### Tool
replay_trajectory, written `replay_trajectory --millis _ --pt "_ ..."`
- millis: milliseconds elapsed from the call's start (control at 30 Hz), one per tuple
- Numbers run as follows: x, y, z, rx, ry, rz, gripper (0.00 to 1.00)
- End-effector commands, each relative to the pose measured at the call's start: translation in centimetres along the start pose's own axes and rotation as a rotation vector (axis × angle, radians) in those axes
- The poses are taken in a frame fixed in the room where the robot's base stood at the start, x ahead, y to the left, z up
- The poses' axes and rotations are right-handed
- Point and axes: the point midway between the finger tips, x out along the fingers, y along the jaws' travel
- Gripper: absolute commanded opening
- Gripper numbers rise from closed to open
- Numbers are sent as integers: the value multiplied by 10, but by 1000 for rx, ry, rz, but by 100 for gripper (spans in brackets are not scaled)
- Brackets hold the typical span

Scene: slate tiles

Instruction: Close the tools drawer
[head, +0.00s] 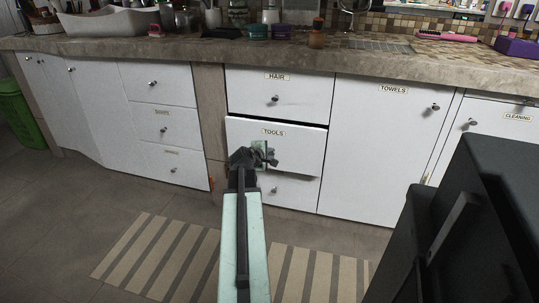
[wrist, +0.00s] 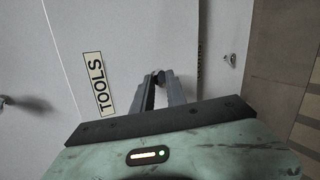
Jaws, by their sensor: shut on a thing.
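The tools drawer (head: 300,150) is the white middle drawer under the hair drawer (head: 300,93), with a "TOOLS" label. It stands slightly out from the cabinet, with a dark gap along its top edge. My gripper (head: 264,152) is at the middle of its front, below the label. In the wrist view the drawer front (wrist: 125,45) fills the middle, and my fingers (wrist: 160,78) are closed on the drawer's knob (wrist: 158,73), which is mostly hidden between the fingertips.
The lower drawer (head: 296,190) is partly hidden behind my arm. The towels door (head: 375,150) and cleaning door (head: 497,150) are at right. A cluttered counter (head: 200,48) runs above. A striped rug (head: 165,255) lies on the floor; a green bin (head: 20,118) stands at far left.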

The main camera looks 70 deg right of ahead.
Motion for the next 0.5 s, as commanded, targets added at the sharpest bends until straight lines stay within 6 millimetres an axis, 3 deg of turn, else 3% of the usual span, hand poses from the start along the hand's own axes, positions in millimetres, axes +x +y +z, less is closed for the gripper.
replay_trajectory --millis 300,500 --pt "38 20 -2 0 -2 -1 0" --pt "41 23 -1 -1 -1 2 0"
